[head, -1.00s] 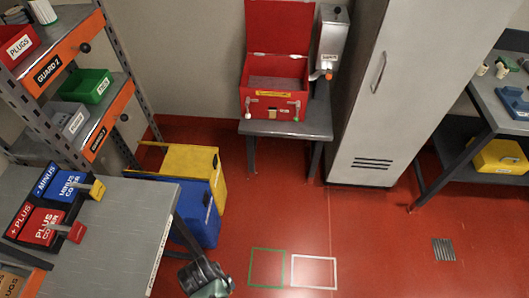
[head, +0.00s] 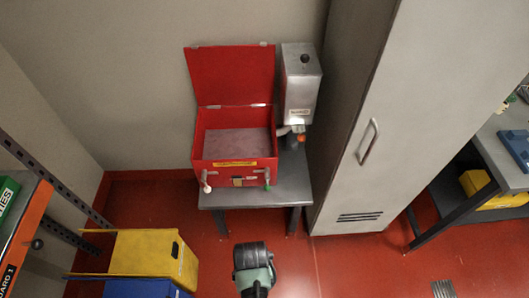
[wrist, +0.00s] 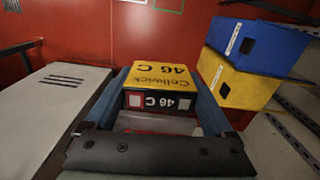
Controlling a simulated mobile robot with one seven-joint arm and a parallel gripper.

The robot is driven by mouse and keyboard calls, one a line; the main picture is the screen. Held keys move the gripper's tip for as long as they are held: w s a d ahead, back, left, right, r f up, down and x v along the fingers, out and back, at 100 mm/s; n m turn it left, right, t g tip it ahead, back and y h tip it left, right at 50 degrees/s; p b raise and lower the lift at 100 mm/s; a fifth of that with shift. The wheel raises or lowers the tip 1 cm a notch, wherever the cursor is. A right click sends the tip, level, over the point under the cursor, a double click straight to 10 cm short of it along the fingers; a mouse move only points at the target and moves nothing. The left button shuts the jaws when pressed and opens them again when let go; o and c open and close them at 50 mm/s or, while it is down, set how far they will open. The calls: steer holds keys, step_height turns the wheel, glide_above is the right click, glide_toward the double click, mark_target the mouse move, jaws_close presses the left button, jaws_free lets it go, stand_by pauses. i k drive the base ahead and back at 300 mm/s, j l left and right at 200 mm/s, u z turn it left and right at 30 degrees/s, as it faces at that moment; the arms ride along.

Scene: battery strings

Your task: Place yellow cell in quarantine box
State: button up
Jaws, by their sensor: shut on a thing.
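The yellow cell (wrist: 160,78) has a yellow top marked "46 C" and a dark front face with the same marking. In the wrist view it sits between the two fingers of my gripper (wrist: 150,105), which is shut on it. In the head view my gripper (head: 255,278) is at the bottom centre, in front of and below the quarantine box, and the cell cannot be made out there. The red quarantine box (head: 222,176) stands on a small grey table (head: 290,190) with its lid (head: 232,75) raised. Its inside shows a bare greyish-pink surface.
A metal dispenser (head: 300,85) stands close to the box's right side. A tall grey cabinet (head: 375,110) is right of the table. Yellow (head: 150,255) and blue (head: 145,289) bins stand at lower left. Red floor in front of the table is clear.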

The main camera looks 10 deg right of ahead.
mark_target(238, 156)
steer(key=i+j, duration=0.15)
steer(key=i, duration=0.35)
steer(key=i+j+z, duration=0.1)
steer(key=i, duration=0.45)
steer(key=i+j, duration=0.15)
steer(key=i, duration=0.35)
